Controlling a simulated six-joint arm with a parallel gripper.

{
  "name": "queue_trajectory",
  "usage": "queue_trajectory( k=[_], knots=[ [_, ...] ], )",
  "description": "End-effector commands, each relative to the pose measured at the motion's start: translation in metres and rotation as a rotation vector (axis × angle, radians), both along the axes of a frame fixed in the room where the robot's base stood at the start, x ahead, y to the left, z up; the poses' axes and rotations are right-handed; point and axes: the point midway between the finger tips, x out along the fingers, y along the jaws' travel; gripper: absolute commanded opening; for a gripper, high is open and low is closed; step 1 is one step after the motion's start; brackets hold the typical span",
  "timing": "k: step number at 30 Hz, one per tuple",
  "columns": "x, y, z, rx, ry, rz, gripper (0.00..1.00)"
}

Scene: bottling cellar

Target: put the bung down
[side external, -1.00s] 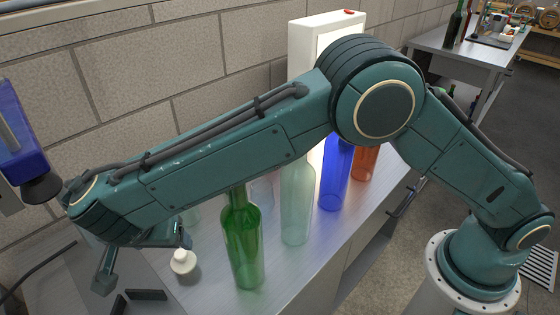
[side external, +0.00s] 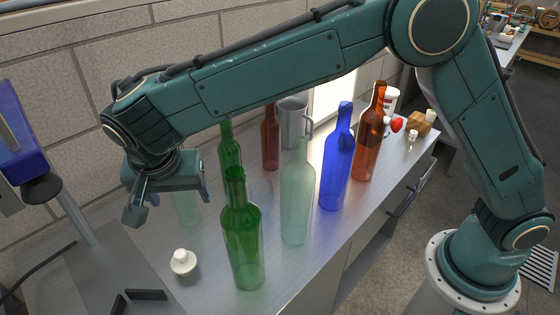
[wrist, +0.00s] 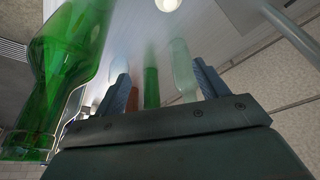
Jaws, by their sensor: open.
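The bung (side external: 184,264) is white with a narrower knob on top. It stands upright on the metal bench (side external: 215,292), left of the front green bottle (side external: 242,240). In the wrist view, a pale round thing at the top edge (wrist: 168,5) looks like the bung, partly cut off. My gripper (side external: 170,200) is above and behind the bung in the side view, clear of it. Its two fingers are spread, and nothing is held between them in the wrist view (wrist: 163,88).
Several bottles crowd the bench: a second green (side external: 229,145), pale clear (side external: 297,200), blue (side external: 337,165) and brown ones (side external: 369,140). A metal jug (side external: 293,122) stands behind. A blue-headed device on a post (side external: 80,220) is at left. Dark bars (side external: 147,295) lie at front left.

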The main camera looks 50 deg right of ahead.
Motion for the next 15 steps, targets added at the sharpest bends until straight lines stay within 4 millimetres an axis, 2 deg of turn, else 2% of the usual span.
queue_trajectory(
  k=[1,8,15],
  knots=[
    [0.001,-0.015,0.014,0.008,0.001,0.014,0.73],
    [-0.005,-0.075,0.058,0.03,0.012,0.098,0.73],
    [-0.027,-0.14,0.099,0.047,0.009,0.198,0.73]
  ],
)
